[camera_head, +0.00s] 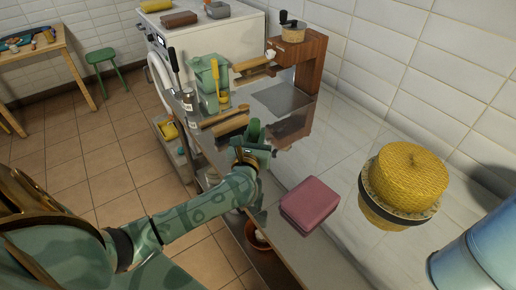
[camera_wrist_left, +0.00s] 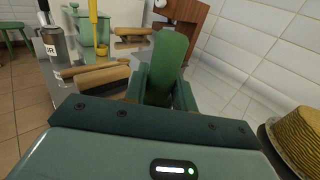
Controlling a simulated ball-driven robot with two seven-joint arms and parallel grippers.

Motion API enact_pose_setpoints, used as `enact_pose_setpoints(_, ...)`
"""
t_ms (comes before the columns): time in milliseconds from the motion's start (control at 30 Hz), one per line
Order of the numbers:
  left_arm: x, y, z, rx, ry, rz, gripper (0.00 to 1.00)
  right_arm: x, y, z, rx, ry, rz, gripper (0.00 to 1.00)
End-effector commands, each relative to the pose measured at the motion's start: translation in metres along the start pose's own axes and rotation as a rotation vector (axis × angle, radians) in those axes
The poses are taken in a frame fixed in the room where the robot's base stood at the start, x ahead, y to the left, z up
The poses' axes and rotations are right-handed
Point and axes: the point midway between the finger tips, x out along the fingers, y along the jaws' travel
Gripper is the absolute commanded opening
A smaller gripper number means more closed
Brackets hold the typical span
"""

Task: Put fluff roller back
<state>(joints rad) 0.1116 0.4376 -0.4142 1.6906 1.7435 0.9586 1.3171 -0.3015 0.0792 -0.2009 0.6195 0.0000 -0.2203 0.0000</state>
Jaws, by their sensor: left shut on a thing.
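My left gripper (camera_head: 256,142) is over the counter, shut on a green, round-ended thing (camera_wrist_left: 168,62) that stands up between its fingers in the left wrist view. It looks like the fluff roller, but its lower part is hidden by the fingers. In the head view the green thing (camera_head: 254,129) shows only small above the gripper. Wooden-handled brushes (camera_head: 230,126) lie just beyond the gripper, beside a green caddy (camera_head: 209,74) with a yellow-handled brush. A brown wooden stand (camera_head: 311,62) is farther back. My right gripper is not in view.
A folded pink cloth (camera_head: 309,204) lies at the counter's front edge. A yellow woven basket (camera_head: 408,176) is to the right. A grey jar (camera_head: 189,100) stands left of the caddy. A white appliance (camera_head: 215,45) is behind. Bare counter (camera_head: 340,150) lies right of the gripper.

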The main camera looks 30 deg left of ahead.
Motion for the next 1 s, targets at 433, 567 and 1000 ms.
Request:
enact_pose_setpoints(433, 0.022, -0.003, -0.054, 0.001, -0.001, -0.001, 0.08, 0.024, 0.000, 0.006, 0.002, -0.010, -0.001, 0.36)
enact_pose_setpoints(567, 0.022, -0.003, -0.056, -0.002, -0.002, -0.001, 0.08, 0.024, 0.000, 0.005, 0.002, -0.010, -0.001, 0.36)
enact_pose_setpoints(1000, 0.022, -0.003, -0.059, -0.002, -0.001, -0.001, 0.48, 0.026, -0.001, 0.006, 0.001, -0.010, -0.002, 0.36)
